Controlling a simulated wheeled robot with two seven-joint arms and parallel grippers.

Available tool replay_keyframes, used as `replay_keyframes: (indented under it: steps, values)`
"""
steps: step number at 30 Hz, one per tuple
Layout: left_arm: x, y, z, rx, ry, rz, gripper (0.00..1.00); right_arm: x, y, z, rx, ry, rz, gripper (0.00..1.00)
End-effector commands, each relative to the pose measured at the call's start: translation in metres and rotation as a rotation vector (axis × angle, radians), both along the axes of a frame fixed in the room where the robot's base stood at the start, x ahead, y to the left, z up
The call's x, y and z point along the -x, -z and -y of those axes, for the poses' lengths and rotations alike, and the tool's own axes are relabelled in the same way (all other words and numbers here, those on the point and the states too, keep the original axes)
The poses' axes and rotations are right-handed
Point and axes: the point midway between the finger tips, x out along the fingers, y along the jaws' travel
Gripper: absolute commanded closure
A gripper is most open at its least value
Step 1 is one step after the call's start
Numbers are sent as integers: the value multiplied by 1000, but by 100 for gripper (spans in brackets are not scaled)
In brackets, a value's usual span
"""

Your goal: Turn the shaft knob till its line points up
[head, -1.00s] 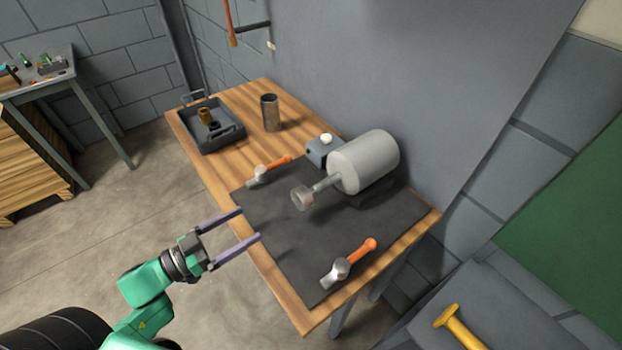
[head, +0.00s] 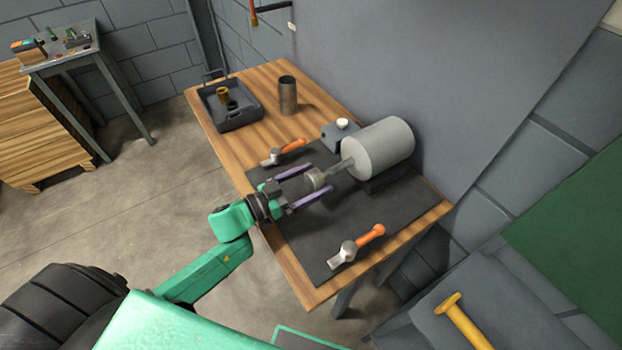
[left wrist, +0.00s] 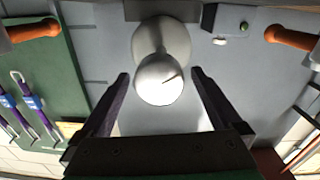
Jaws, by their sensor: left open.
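The shaft knob (head: 315,180) is a pale grey disc on the end of a thin shaft (head: 340,167) that comes out of a grey cylindrical motor housing (head: 380,147). In the left wrist view the gripper (left wrist: 161,74) shows gaps between both fingers and the knob. My right gripper is out of view.
The motor stands on a dark mat (head: 310,238) on a wooden table. A small grey box (head: 338,136), a metal cup (head: 288,96) and a tray (head: 246,117) stand farther back.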

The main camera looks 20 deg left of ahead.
Motion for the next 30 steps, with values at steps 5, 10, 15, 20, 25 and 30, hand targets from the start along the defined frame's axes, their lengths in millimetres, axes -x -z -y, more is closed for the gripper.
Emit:
replay_keyframes:
  steps: [5, 10, 15, 20, 25, 30]
  values:
    - [0, 0, 0, 0, 0, 0, 62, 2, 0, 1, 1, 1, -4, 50]
    - [0, 0, 0, 0, 1, 1, 87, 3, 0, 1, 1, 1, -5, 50]
    - [0, 0, 0, -16, 1, 14, 87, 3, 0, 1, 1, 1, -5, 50]
    - [1, 0, 0, -59, 1, 51, 87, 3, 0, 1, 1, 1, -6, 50]
    - [1, 0, 0, -142, 1, 119, 87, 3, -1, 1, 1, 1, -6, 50]
    - [1, 0, 1, -253, 1, 211, 87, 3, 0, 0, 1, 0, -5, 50]
